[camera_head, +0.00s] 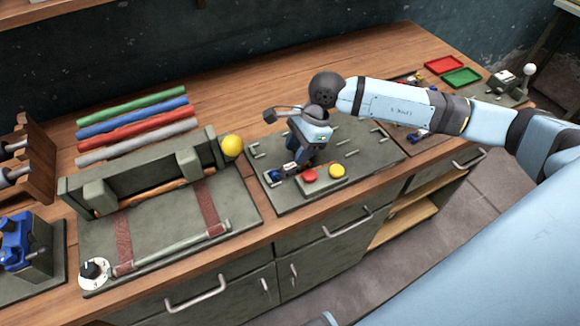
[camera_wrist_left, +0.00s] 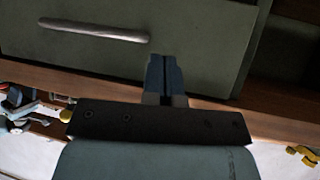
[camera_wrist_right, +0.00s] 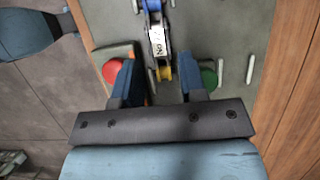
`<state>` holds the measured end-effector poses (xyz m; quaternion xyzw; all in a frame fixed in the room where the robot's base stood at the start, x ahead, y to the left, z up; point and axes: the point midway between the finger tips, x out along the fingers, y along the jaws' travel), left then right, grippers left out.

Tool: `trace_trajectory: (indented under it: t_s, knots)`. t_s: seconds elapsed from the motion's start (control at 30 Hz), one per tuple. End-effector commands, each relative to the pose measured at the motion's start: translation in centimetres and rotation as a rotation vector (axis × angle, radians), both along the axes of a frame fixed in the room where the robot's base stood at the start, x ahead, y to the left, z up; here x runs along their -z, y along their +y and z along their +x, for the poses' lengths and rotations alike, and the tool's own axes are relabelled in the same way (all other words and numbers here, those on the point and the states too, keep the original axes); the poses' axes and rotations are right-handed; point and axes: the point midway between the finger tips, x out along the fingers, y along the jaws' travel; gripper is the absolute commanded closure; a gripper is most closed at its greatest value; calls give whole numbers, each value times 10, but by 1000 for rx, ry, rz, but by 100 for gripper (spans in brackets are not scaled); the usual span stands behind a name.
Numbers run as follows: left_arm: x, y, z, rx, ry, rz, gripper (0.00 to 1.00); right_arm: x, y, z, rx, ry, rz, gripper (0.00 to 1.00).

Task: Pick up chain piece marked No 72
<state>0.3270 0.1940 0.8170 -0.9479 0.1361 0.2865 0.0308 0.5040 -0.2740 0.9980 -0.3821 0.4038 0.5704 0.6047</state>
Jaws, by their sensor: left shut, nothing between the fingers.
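A chain piece (camera_wrist_right: 157,42) with a white label, which seems to read "No 72", lies on the grey fixture board in the right wrist view. It has blue, metal and yellow parts. In the head view a dark and blue piece (camera_head: 284,171) lies on the board beside my right gripper (camera_head: 296,164), whose fingers partly hide that area. In the right wrist view my right gripper (camera_wrist_right: 163,78) is open, with its fingers on either side of the near end of the piece. My left gripper (camera_wrist_left: 163,72) is shut and empty in front of a drawer; the head view does not show it.
On the board (camera_head: 372,150) a red button (camera_head: 309,176) and a yellow button (camera_head: 337,171) sit close to the gripper. A yellow ball (camera_head: 232,145) on a grey fixture is to the left. Coloured rods (camera_head: 140,115) lie behind. A drawer handle (camera_wrist_left: 95,30) is near my left gripper.

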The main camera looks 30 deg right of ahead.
Motion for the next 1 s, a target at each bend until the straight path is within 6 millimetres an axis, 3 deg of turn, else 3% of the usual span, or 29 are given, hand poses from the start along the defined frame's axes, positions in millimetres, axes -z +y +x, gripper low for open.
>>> trace_trajectory:
  t_s: [0.3,0.53,0.7,1.0]
  knots:
    - [-14,0,0,1,-1,1,100,39,18,-1,0,3,2,62]
    - [-14,0,1,1,-2,0,100,43,18,-1,0,1,0,62]
    - [-14,0,1,1,-2,0,100,43,18,-1,0,1,0,98]
    - [-14,0,1,1,-2,0,100,41,18,0,0,0,1,98]
